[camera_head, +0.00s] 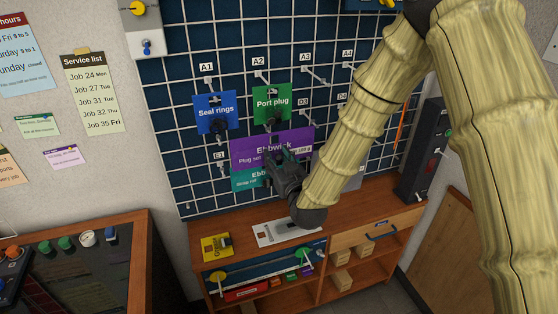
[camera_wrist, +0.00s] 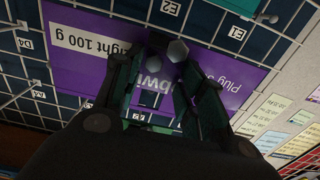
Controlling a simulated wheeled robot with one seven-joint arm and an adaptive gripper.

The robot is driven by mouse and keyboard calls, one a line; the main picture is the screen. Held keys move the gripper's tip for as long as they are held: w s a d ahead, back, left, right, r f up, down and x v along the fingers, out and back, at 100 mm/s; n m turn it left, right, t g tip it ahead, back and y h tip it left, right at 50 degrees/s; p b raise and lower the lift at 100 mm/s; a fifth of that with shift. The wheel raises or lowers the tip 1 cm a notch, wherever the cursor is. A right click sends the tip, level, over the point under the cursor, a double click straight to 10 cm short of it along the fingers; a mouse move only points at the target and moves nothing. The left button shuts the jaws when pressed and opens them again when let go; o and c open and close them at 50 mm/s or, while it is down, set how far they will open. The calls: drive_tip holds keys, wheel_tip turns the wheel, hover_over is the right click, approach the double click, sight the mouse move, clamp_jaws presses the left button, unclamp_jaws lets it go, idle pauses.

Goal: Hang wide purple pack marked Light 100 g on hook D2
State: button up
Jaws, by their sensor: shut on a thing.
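The wide purple pack (camera_head: 300,140) reads "Ebbwick" and "Plug" in the head view, in front of the wire grid below the green pack. In the wrist view the purple pack (camera_wrist: 80,55) is upside down and shows "ight 100 g". My gripper (camera_head: 285,170) is shut on the middle of the pack; its fingers (camera_wrist: 155,100) also show in the wrist view. Label D3 (camera_head: 303,101) stands above the pack's right part.
A blue "Seal rings" pack (camera_head: 215,112) hangs at A1 and a green "Port plug" pack (camera_head: 271,104) at A2. A teal pack (camera_head: 250,181) shows just below the purple one. The bare hook at A3 (camera_head: 315,75) sticks out. A wooden cabinet (camera_head: 360,213) stands below.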

drive_tip(key=shift+x, duration=1.75)
drive_tip(key=shift+w+a+f+b, duration=0.25)
drive_tip(key=shift+w+f+b, duration=0.25)
drive_tip(key=shift+w, duration=0.2)
drive_tip(key=o, duration=1.1)
